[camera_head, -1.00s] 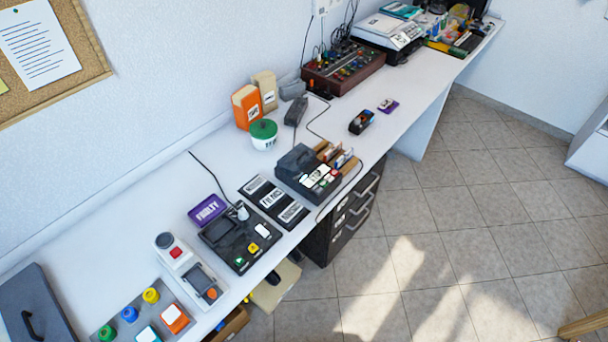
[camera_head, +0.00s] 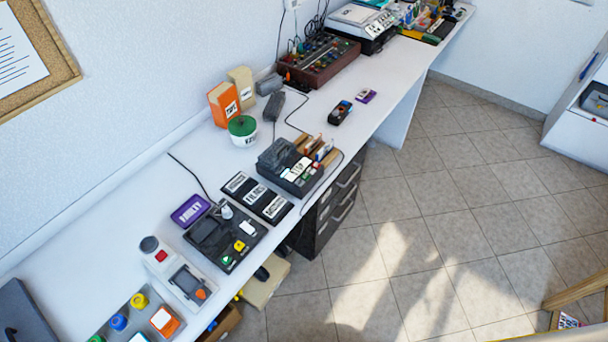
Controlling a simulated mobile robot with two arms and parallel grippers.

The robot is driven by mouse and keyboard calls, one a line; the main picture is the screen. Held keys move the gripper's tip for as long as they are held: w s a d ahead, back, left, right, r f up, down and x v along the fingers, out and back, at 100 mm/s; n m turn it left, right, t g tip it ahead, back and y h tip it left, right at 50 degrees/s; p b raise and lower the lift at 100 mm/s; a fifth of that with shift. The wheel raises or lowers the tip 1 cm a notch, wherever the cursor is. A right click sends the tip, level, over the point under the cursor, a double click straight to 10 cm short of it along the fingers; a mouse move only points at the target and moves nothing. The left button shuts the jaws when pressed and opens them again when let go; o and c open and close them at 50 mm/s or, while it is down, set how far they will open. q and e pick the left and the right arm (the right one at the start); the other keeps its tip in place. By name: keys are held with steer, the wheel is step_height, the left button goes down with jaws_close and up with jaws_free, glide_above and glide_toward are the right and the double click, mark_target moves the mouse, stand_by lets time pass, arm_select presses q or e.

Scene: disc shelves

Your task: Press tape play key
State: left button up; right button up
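A dark desktop device (camera_head: 282,158) with a row of pale keys sits mid-bench, near the front edge. A second black device (camera_head: 205,232) sits nearer, with a dark window, a white key (camera_head: 247,228), a yellow key (camera_head: 239,246) and a green key (camera_head: 227,260) bearing a small mark. The markings are too small to tell for certain which key is the tape play key. Neither of my grippers shows in the head view.
A purple label plate (camera_head: 190,210), black labelled strips (camera_head: 257,196), a grey unit with a red button (camera_head: 160,255) and a panel of coloured buttons (camera_head: 128,312) crowd the white bench. A drawer unit (camera_head: 338,205) stands below. The tiled floor (camera_head: 420,230) in front is mostly open.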

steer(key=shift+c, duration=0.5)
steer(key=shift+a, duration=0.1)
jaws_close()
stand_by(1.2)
